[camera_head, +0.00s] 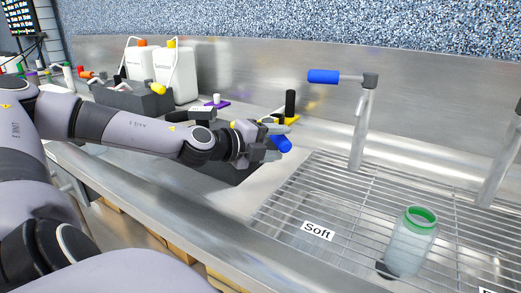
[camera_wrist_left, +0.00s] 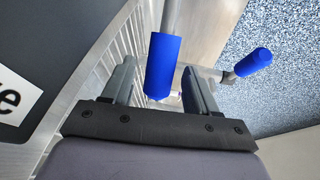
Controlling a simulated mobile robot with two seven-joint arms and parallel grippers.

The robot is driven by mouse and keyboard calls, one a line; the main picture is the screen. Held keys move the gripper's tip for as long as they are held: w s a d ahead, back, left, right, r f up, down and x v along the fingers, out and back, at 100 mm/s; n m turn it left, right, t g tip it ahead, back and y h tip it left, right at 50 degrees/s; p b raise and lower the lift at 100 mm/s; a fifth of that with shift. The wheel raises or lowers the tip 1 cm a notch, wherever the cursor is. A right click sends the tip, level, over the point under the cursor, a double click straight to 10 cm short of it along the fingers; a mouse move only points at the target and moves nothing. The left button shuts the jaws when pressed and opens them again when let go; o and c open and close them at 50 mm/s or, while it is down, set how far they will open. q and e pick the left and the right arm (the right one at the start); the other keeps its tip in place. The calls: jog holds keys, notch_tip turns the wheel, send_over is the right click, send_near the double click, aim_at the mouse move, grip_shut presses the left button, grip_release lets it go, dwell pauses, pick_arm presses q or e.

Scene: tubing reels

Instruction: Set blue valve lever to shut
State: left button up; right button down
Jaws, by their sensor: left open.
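My left gripper (camera_head: 277,142) reaches in from the left, above the steel counter left of the drain rack. Its jaws are open, with one finger on each side of a blue lever handle (camera_head: 282,144). In the left wrist view the blue handle (camera_wrist_left: 163,65) sits between the open fingers (camera_wrist_left: 160,88), and a thin metal rod runs from its far end. Whether a finger touches it I cannot tell. A second blue handle (camera_head: 323,76) sticks out to the left from the top of a steel tap (camera_head: 360,130); it also shows in the left wrist view (camera_wrist_left: 253,62). My right gripper is not in view.
A wire drain rack (camera_head: 330,205) labelled "Soft" (camera_head: 318,231) fills the right front. A clear jar (camera_head: 408,250) with a green rim stands on it. A black upright handle (camera_head: 290,103) stands behind my gripper. White jugs (camera_head: 180,75) stand at the back left.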

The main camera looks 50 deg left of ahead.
pick_arm(q)
jog(key=shift+b+v, duration=0.45)
jog(key=shift+v, duration=0.8)
jog(key=shift+b+v, duration=0.35)
jog(key=shift+v, duration=0.7)
